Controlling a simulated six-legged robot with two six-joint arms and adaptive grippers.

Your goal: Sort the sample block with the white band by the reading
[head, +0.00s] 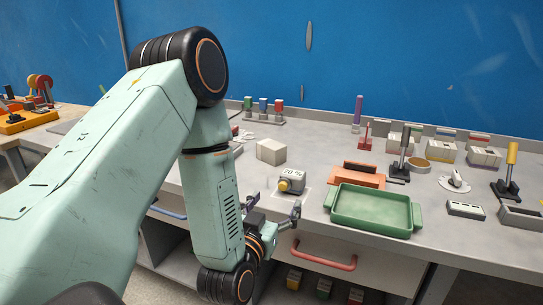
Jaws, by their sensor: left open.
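My left gripper (274,207) is open and empty, low at the front edge of the bench, its fingers apart just below a small grey meter. The meter (291,180) stands on a pale pad, with a yellow knob on its front and a lit display whose digits look like 20 or 70 %, too small to be sure. Several pale block-like holders with coloured tops (440,150) stand at the back right; I cannot pick out a white band on any. A plain cream block (270,151) stands behind the meter. My right gripper is not in view.
A green tray (371,228) lies right of the meter, near the front edge. An orange holder (357,178) sits behind it. A drawer with a red handle (323,256) is below. Posts and small tools crowd the right.

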